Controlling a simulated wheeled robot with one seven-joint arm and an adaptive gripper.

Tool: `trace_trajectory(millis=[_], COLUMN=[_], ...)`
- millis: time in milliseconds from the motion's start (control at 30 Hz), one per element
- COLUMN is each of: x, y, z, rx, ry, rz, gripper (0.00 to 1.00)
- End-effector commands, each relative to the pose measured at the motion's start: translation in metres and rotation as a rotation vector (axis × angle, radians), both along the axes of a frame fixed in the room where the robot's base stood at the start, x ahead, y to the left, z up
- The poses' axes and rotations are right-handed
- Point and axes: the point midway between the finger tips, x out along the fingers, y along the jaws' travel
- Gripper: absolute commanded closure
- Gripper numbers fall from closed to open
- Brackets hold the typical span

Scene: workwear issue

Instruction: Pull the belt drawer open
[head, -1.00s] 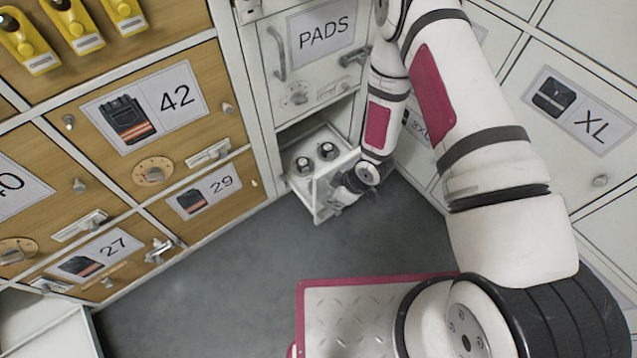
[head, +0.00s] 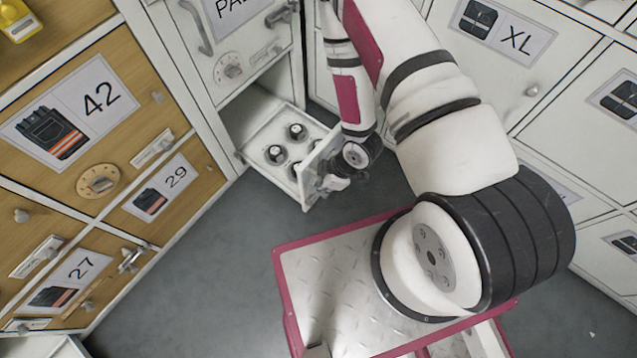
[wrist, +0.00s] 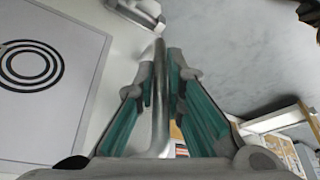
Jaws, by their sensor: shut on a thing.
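The belt drawer (head: 258,142) is a white drawer below the PADS door, pulled part way out in the head view. Several rolled dark belts (head: 297,131) lie in it. Its front carries a label with dark rings (wrist: 30,64) in the wrist view. A metal bar handle (wrist: 160,105) stands off the drawer front. My gripper (wrist: 162,85) is shut around this bar, with teal pads on both sides of it. In the head view my gripper (head: 330,182) is at the drawer front, partly hidden by my wrist.
The PADS door (head: 240,35) above is shut. Wooden drawers marked 42 (head: 68,115), 29 and 27 stand at the left, shut. White XL lockers (head: 500,60) stand at the right. Grey floor (head: 215,260) is clear before the drawer.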

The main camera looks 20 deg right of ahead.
Motion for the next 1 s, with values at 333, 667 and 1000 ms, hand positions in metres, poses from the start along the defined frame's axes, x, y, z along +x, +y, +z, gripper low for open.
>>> trace_trajectory(millis=[333,667,1000], x=[0.0,-0.001,-0.009], y=[0.0,-0.005,-0.028], z=[0.0,0.013,0.073], rx=[0.0,0.0,0.0], ry=[0.0,-0.001,-0.003], rz=[-0.001,-0.004,-0.004], gripper=[0.69,0.69,0.69])
